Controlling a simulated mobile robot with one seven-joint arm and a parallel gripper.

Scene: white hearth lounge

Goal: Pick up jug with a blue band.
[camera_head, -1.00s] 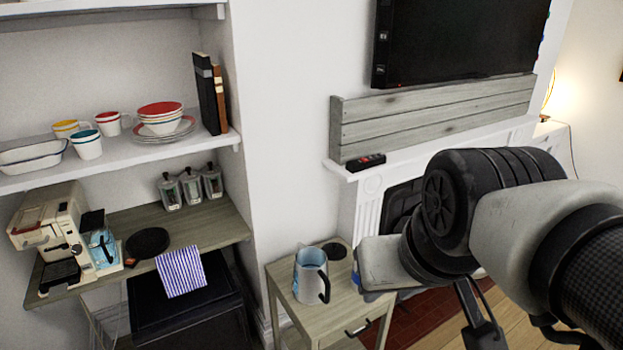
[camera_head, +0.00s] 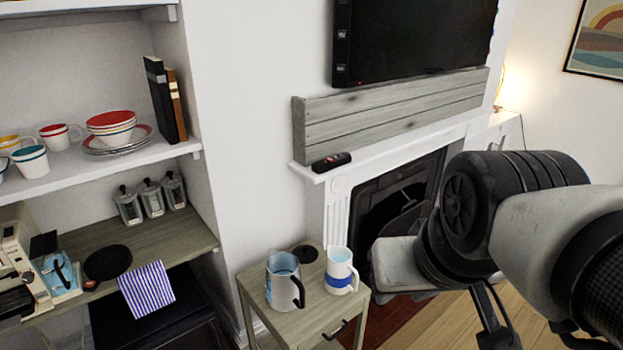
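The jug with a blue band (camera_head: 338,258) is white and stands upright on the small wooden side table (camera_head: 318,325), its handle toward the right. My gripper (camera_head: 497,330) hangs at the lower right, to the right of the side table and apart from both jugs. Its fingertips are cut off or too unclear to show whether it is open.
A round black disc (camera_head: 305,253) lies behind the jugs. The mantel (camera_head: 400,150) and fireplace (camera_head: 395,210) stand behind the table. Shelves with cups (camera_head: 32,161), bowls (camera_head: 112,124) and a coffee machine (camera_head: 18,265) fill the left. Wooden floor (camera_head: 430,325) shows at lower right.

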